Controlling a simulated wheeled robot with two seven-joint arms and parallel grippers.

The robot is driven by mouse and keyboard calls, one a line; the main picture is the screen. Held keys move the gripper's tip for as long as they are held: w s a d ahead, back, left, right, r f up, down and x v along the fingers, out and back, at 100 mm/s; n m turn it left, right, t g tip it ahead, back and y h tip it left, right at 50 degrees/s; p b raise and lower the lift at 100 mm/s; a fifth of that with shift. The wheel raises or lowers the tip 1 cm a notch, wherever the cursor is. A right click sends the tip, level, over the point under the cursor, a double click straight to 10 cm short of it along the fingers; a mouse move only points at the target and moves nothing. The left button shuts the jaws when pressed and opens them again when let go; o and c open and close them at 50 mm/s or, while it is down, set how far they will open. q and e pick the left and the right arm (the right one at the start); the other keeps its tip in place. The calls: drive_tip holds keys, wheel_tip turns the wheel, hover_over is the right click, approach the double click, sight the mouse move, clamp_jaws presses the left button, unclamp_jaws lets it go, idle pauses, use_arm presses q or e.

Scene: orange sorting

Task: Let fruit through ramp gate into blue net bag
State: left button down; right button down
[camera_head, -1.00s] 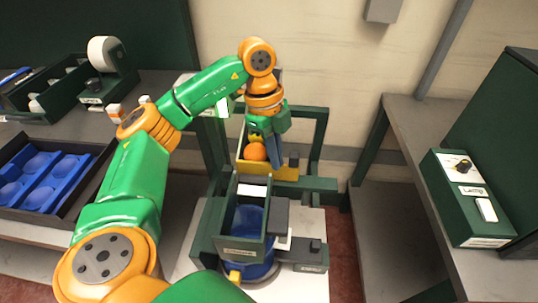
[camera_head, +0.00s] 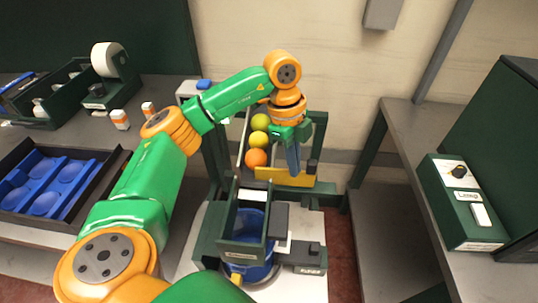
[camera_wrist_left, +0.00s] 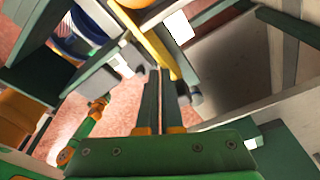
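A ramp (camera_head: 244,140) holds a column of fruit: an orange one (camera_head: 256,158) lowest, then yellow-green ones (camera_head: 260,122) behind it. A yellow gate (camera_head: 270,175) with a dark knob (camera_head: 312,166) stands across the ramp's lower end, offset to the right; it also shows in the left wrist view (camera_wrist_left: 157,48). The blue net bag (camera_head: 249,222) hangs below in a dark green frame, with no fruit visible in it. My left gripper (camera_head: 295,172) points down beside the gate, its fingers together and empty; they also show in the left wrist view (camera_wrist_left: 160,75). My right gripper is out of view.
A black tray with blue cups (camera_head: 45,185) and small bottles (camera_head: 120,119) sit on the left bench. A control box (camera_head: 465,205) stands on the right bench. Dark green posts (camera_head: 319,135) stand close to my left gripper.

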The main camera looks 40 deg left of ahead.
sight(309, 160)
use_arm(q)
drive_tip(key=shift+w+d+f+p, duration=0.2)
drive_tip(key=shift+w+d+p, duration=0.25)
drive_tip(key=shift+d, duration=0.35)
drive_tip(key=shift+w+d+f+p, duration=0.25)
drive_tip(key=shift+w+d, duration=0.2)
drive_tip(key=shift+d, duration=0.35)
drive_tip(key=shift+s+a+r, duration=0.1)
drive_tip(key=shift+s+a, duration=0.25)
drive_tip(key=shift+a, duration=0.2)
drive_tip(key=r+p, duration=0.1)
drive_tip(key=w+r+p, duration=0.1)
drive_tip(key=r+p, duration=0.1)
drive_tip(key=p, duration=0.1)
drive_tip(key=shift+w+a+r, duration=0.1)
drive_tip(key=shift+w+a, duration=0.1)
drive_tip(key=shift+a, duration=0.05)
drive_tip(key=r+p, duration=0.3)
drive_tip(key=r, duration=0.1)
drive_tip(key=shift+s+d+r, duration=0.1)
drive_tip(key=shift+s+d, duration=0.05)
drive_tip(key=shift+s, duration=0.1)
drive_tip(key=shift+w+r+p, duration=0.1)
drive_tip(key=shift+r+p, duration=0.15)
drive_tip(key=shift+p, duration=0.2)
